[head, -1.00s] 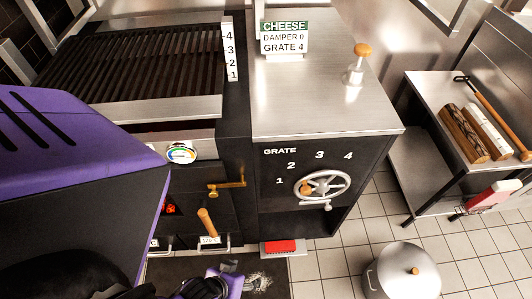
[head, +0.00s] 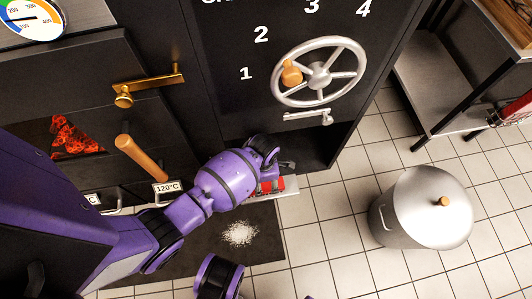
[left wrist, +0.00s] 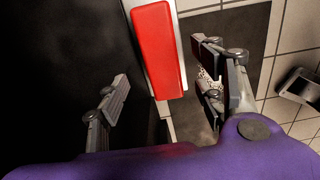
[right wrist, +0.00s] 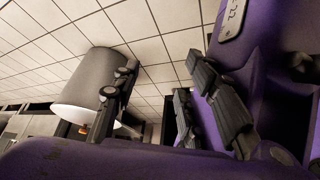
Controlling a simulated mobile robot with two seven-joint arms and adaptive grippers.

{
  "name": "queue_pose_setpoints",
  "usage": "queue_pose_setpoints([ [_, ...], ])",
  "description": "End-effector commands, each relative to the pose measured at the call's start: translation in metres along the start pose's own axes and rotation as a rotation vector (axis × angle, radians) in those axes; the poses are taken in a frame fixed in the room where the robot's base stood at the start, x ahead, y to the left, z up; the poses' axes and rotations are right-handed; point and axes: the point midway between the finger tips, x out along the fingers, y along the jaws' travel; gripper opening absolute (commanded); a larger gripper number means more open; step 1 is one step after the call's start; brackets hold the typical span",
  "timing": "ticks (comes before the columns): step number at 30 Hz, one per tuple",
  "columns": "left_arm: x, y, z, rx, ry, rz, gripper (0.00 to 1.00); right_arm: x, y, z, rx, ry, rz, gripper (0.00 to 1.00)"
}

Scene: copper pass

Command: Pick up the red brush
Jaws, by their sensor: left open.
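The red brush (head: 277,184) lies low by the black cabinet's foot, on or joined to a pale strip; I cannot tell which. In the head view my left gripper (head: 274,171) is over it and hides part of it. In the left wrist view the red brush (left wrist: 158,48) shows as a long red block. My left gripper (left wrist: 160,88) is open there, one finger on each side of the block, with gaps between. My right gripper (right wrist: 150,95) looks open and empty in the right wrist view.
A lidded steel pot (head: 422,208) stands on the tiled floor at right. White powder (head: 239,233) lies on the dark mat (head: 262,247). The cabinet carries a handwheel (head: 318,73); a brass latch (head: 147,87) and wooden handle (head: 139,158) stick out at left. Tiles near the pot are clear.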

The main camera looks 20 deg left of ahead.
Motion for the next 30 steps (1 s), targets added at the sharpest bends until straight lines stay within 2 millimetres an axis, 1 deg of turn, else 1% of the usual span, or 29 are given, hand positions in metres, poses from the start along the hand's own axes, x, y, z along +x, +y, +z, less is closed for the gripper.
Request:
queue_pose_setpoints([
  [1,0.009,0.0,0.0,-0.005,0.004,-0.003,0.62,0.004,0.001,0.004,-0.001,-0.004,0.001,0.4],
  [3,0.016,0.0,0.0,-0.008,0.003,-0.003,0.62,0.007,0.001,0.008,-0.001,-0.011,0.001,0.4],
  [10,0.036,0.0,0.0,-0.004,0.002,-0.001,0.62,0.017,0.002,0.025,-0.002,-0.035,0.002,0.4],
  [15,0.063,-0.002,-0.001,-0.003,0.003,-0.002,0.62,0.034,0.002,0.039,-0.007,-0.057,0.0,0.4],
  [18,0.074,-0.002,0.0,-0.004,0.002,-0.001,0.62,0.04,0.002,0.041,-0.016,-0.062,-0.004,0.4],
  [25,0.073,-0.001,0.001,-0.005,-0.001,0.001,0.62,0.039,0.003,0.031,-0.035,-0.045,-0.01,0.4],
  [26,0.073,-0.001,0.001,-0.004,-0.001,0.001,0.6,0.039,0.003,0.03,-0.036,-0.044,-0.01,0.4],
  [30,0.073,-0.001,0.001,-0.004,-0.001,0.001,0.41,0.039,0.003,0.029,-0.036,-0.042,-0.011,0.4],
])
